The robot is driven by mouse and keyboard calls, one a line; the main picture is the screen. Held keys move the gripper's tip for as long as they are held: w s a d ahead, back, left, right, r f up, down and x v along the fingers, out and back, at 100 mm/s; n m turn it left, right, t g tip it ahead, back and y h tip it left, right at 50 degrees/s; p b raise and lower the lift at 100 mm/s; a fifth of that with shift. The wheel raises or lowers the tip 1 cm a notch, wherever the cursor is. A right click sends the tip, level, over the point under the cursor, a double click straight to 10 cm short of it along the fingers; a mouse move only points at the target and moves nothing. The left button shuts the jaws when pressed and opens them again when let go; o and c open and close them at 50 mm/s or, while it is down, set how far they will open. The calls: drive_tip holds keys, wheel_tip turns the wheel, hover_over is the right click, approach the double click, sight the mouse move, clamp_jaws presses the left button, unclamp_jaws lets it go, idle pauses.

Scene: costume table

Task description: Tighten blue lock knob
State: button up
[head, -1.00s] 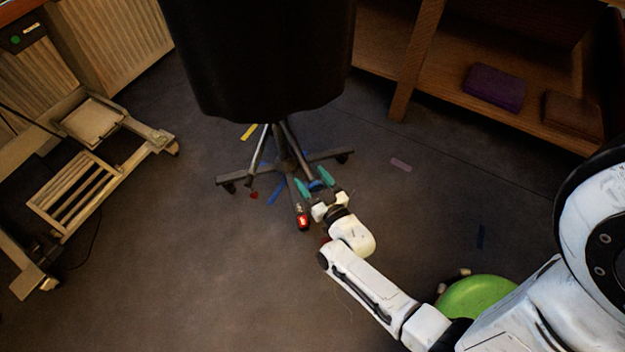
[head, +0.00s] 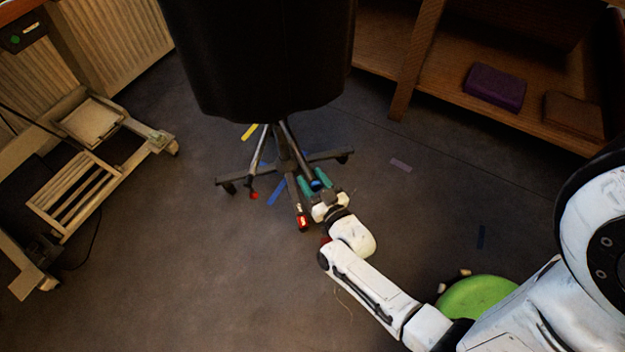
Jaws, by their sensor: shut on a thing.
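The blue lock knob (head: 314,184) sits low on the wheeled base (head: 320,157) of the stand, near the front leg. It is small and mostly hidden between the fingers. My gripper (head: 314,183) reaches in from the lower right, with its two teal fingers on either side of the knob and closed on it. Whether the knob is turned tight cannot be told from here.
A black draped form (head: 262,60) stands over the base. A red-lit caster (head: 303,222) is just left of my gripper. A wooden shelf (head: 403,75) holds a purple box (head: 494,87). A pale wheeled frame (head: 75,190) stands left.

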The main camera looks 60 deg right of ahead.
drive_tip(key=m+b, duration=0.1)
drive_tip(key=m, duration=0.2)
drive_tip(key=shift+f+m+h, duration=0.1)
drive_tip(key=shift+m+h, duration=0.2)
drive_tip(key=shift+m, duration=0.1)
drive_tip(key=m+b, duration=0.1)
drive_tip(key=m, duration=0.3)
drive_tip(key=shift+s+d, duration=0.1)
drive_tip(key=shift+d, duration=0.05)
drive_tip(key=m+h+b, duration=0.1)
drive_tip(key=m, duration=0.3)
drive_tip(key=m+b, duration=0.1)
drive_tip(key=m, duration=0.3)
drive_tip(key=shift+s+d+f+h, duration=0.1)
drive_tip(key=shift+h, duration=0.3)
drive_tip(key=m+b, duration=0.1)
drive_tip(key=m, duration=0.3)
drive_tip(key=shift+f, duration=0.1)
drive_tip(key=m+h+b, duration=0.1)
drive_tip(key=m, duration=0.3)
drive_tip(key=shift+g, duration=0.3)
drive_tip(key=m+g+b, duration=0.1)
drive_tip(key=m, duration=0.6)
drive_tip(key=shift+f, duration=0.2)
